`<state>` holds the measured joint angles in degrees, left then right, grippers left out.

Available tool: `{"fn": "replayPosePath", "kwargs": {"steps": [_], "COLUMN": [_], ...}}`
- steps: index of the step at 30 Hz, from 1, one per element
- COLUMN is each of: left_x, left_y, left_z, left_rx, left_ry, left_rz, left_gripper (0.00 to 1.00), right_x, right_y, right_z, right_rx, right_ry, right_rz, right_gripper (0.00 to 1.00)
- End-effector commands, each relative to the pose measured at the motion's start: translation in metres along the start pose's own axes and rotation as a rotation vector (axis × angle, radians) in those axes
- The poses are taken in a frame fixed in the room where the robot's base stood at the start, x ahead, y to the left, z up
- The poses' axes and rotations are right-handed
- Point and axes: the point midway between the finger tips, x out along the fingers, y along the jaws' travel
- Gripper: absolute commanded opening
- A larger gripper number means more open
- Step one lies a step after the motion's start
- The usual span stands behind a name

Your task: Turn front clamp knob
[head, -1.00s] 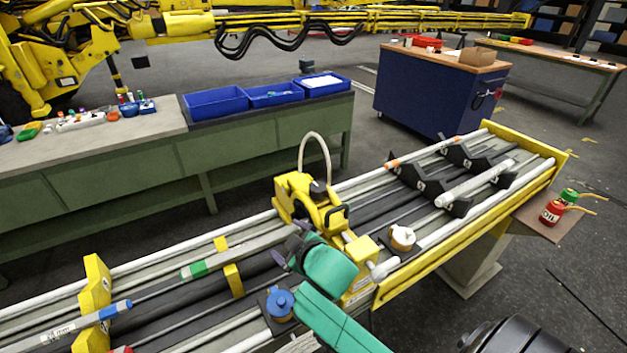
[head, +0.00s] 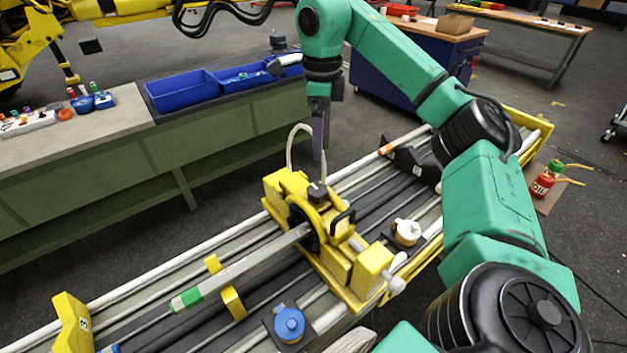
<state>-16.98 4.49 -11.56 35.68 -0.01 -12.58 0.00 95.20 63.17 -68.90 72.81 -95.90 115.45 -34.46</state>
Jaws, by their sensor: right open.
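The yellow clamp block (head: 318,232) stands across the boom tubes in the middle of the head view. A white front clamp knob (head: 397,285) sticks out of its near right side. My right gripper (head: 318,150) points down behind the clamp, in front of the green bench. It is seen nearly edge-on, open, with nothing visible between its fingers, and well apart from the front knob. The clamp holds a grey tube with a green band (head: 187,298). My left gripper is not in view.
A white cap (head: 407,232) and a blue cap (head: 289,323) sit near the clamp. Blue bins (head: 183,94) are on the bench. My right arm covers the right part of the rig.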

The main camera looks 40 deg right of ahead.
Motion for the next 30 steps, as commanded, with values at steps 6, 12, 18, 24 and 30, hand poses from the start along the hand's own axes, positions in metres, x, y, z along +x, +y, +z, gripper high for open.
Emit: {"fn": "replayPosePath", "kwargs": {"steps": [6,12,18,24,30], "left_x": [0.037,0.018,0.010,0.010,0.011], "left_y": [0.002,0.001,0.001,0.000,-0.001], "left_z": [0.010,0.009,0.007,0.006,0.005], "left_rx": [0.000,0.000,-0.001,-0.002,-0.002], "left_ry": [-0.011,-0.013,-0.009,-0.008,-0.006], "left_rz": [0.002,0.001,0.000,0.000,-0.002], "left_gripper": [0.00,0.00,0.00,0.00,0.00], "right_x": [0.060,0.100,0.134,0.141,0.141], "right_y": [0.002,0.002,0.002,0.002,0.002], "right_z": [0.002,0.001,0.002,0.003,0.003], "right_rx": [-0.005,-0.004,-0.005,-0.005,-0.005], "right_ry": [0.002,0.003,-0.002,-0.005,-0.005], "right_rz": [0.005,0.005,0.002,0.001,0.001], "right_gripper": [0.98,0.98,0.98,0.98,0.60]}}
